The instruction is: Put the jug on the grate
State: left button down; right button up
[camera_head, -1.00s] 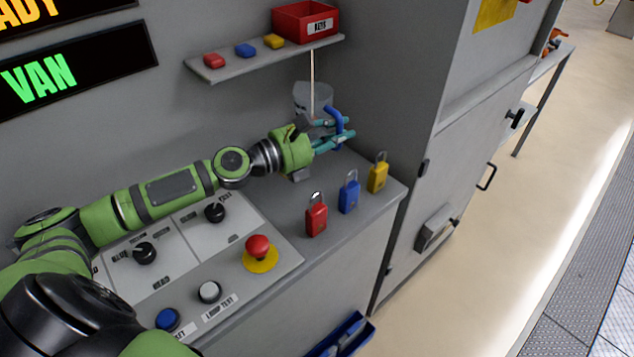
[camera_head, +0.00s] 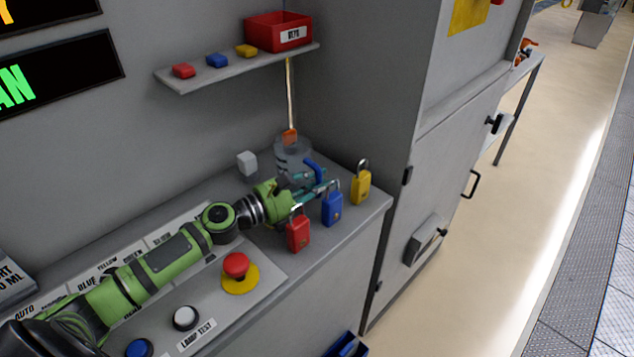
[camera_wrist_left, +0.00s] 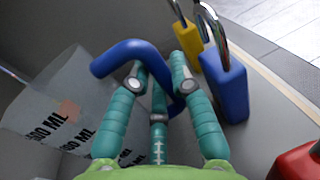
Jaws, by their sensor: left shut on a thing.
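The jug (camera_head: 293,156) is clear with a blue handle (camera_head: 313,171). It stands near the back right corner of the counter, below the wall shelf. My left gripper (camera_head: 314,186) is shut on the handle, on the jug's front side. In the left wrist view the gripper's teal fingers (camera_wrist_left: 156,100) close around the blue handle, and the jug's wall (camera_wrist_left: 45,105) shows "ML" markings. I cannot tell whether the jug's base touches the surface. I cannot make out the grate. My right gripper is not in view.
A thin pale line (camera_head: 289,95) with an orange end hangs over the jug. The shelf (camera_head: 215,76) carries a red box (camera_head: 266,34). A grey block (camera_head: 247,163) is left of the jug.

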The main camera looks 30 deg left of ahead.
pick_arm(q)
jog(key=shift+f, duration=0.2)
jog(key=c, duration=1.4)
grip_release()
